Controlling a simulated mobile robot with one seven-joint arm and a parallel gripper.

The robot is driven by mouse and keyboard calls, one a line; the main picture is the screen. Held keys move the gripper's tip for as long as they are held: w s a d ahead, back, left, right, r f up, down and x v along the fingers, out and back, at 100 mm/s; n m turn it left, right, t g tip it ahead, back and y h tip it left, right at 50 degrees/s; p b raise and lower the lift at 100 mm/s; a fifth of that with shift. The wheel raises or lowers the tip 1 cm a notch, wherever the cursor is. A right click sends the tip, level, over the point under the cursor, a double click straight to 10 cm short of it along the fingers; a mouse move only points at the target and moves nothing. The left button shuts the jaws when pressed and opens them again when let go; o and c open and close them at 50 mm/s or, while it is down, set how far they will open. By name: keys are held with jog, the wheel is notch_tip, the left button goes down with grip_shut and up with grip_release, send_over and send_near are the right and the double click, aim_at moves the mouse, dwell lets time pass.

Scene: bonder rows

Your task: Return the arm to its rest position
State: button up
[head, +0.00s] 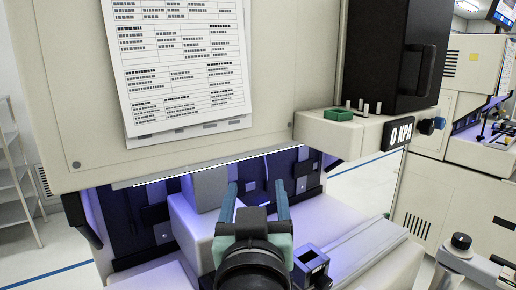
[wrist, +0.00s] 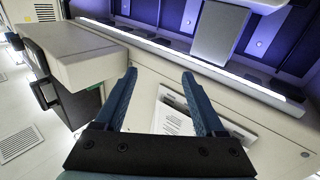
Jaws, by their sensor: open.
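My gripper (head: 254,190) is in the lower middle of the head view, with its two blue-green fingers apart and nothing between them. It points into the lit work bay of a cream machine (head: 75,125). In the wrist view my gripper (wrist: 159,75) is also open and empty, and the machine appears upside down. My arm's dark wrist joint hides part of the bay floor in the head view. I cannot tell from these frames whether the fingers touch anything.
A printed sheet (head: 180,65) hangs on the machine's front panel above the bay. A ledge with a green block (head: 338,114) juts out at the right. A small dark-topped block (head: 311,262) stands right of my wrist. A shelf rack (head: 15,170) stands far left.

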notch_tip(320, 180, down, 4)
jog(key=s+g, duration=0.1)
jog(key=s+r+t+p, duration=0.1)
jog(key=s+r+t, duration=0.4)
jog(key=r, duration=0.8)
jog(key=s+r+t, duration=0.4)
jog(key=s+r, duration=0.4)
jog(key=r, duration=0.6)
jog(key=shift+d+m+t+p, duration=0.2)
jog(key=shift+m+t+p, duration=0.2)
